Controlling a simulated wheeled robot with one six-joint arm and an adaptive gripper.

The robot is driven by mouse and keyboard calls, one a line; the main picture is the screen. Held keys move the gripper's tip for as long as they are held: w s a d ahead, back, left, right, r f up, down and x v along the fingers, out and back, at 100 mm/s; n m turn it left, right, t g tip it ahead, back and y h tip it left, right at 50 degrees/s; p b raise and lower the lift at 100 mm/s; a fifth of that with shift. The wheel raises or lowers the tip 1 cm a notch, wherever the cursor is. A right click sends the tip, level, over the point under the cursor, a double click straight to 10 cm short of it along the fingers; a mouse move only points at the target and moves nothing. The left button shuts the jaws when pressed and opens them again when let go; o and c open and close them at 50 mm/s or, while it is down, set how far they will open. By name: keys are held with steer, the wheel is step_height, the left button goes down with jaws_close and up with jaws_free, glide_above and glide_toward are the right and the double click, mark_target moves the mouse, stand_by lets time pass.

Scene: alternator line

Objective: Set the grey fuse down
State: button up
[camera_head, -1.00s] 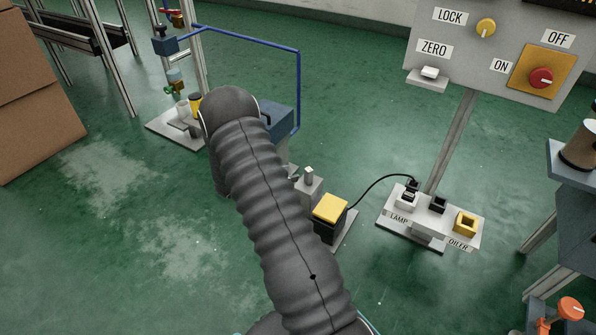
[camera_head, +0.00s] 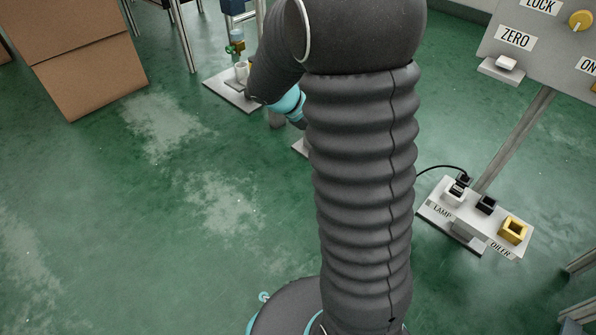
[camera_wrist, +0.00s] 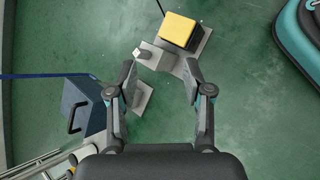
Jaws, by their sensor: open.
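My gripper (camera_wrist: 158,75) is open in the wrist view, with its two fingers wide apart and nothing between them but floor and the edge of a plate further down. A small grey block with a pale upright piece (camera_wrist: 150,55) stands just beyond the fingertips, beside a yellow-topped black box (camera_wrist: 179,30). I cannot tell whether that piece is the grey fuse, and no other grey fuse can be made out. In the head view my arm hides the gripper and these blocks.
A socket board (camera_head: 463,227) marked LAMP, with a cable, stands at right under the control panel (camera_head: 551,41). A blue box with a black handle (camera_wrist: 84,107) is left of my gripper in the wrist view. Cardboard boxes (camera_head: 75,55) stand far left. Green floor (camera_head: 130,230) is open at left.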

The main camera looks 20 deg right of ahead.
steer(key=s+a+r+m+t+y, duration=0.3)
steer(key=s+a+r+m+y, duration=0.1)
steer(key=s+a, duration=0.4)
steer(key=s+a+r+m+t+y, duration=0.3)
steer(key=s+a+r+m+y, duration=0.1)
steer(key=s+a+r, duration=0.3)
steer(key=s+a, duration=0.2)
steer(key=s, duration=0.2)
steer(key=shift+a+r+m+t+y, duration=0.3)
steer(key=shift+t+y, duration=0.1)
